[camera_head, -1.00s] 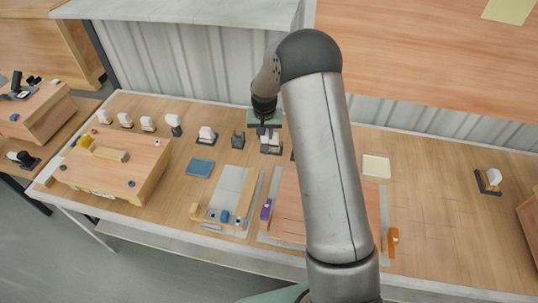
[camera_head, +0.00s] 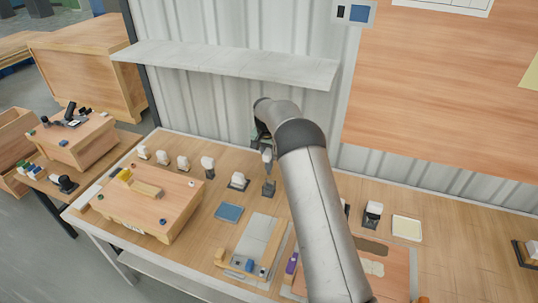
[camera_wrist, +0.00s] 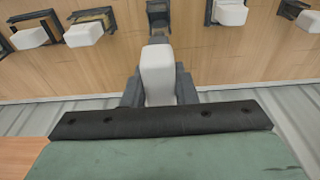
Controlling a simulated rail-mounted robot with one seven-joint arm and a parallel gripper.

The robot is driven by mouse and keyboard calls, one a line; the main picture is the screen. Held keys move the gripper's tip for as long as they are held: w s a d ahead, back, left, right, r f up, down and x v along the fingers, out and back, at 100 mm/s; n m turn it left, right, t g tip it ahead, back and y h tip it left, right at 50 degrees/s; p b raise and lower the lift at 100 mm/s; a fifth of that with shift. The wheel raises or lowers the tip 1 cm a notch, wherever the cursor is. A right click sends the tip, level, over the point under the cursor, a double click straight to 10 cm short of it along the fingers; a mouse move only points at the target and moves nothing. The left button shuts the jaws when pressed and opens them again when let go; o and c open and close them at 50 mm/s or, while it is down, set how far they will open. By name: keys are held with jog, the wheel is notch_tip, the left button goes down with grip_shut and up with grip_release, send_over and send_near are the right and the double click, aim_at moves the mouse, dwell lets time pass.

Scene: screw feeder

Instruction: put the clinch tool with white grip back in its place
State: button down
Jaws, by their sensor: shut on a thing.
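The clinch tool with the white grip (camera_wrist: 157,75) is held upright between the dark fingers of my gripper (camera_wrist: 158,88) in the wrist view. In the head view my gripper (camera_head: 263,143) is partly hidden by my arm, with the light tool (camera_head: 267,157) below it. The tool hangs above a dark empty stand (camera_head: 269,188) on the bench. That stand also shows in the wrist view (camera_wrist: 158,15), in line with the tool and apart from it.
A row of stands with white-gripped tools (camera_head: 208,164) runs to the left, one nearby (camera_head: 238,181). A wooden box (camera_head: 140,200) and blue pad (camera_head: 229,212) lie in front. A grey shelf (camera_head: 230,65) overhangs behind. More white-topped tools (camera_head: 373,210) stand right of my arm.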

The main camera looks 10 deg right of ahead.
aim_at(269, 168)
jog(key=shift+f, duration=0.1)
jog(key=shift+f+b, duration=1.55)
jog(key=shift+f, duration=0.5)
jog(key=shift+f+b, duration=0.2)
jog(key=shift+b, duration=0.3)
jog(key=shift+f+b, duration=1.1)
jog(key=shift+f, duration=0.4)
jog(key=shift+f+b, duration=0.65)
jog(key=shift+f, duration=0.3)
jog(key=shift+f+b, duration=0.45)
jog(key=shift+f, duration=0.1)
jog(key=c, duration=1.1)
grip_release()
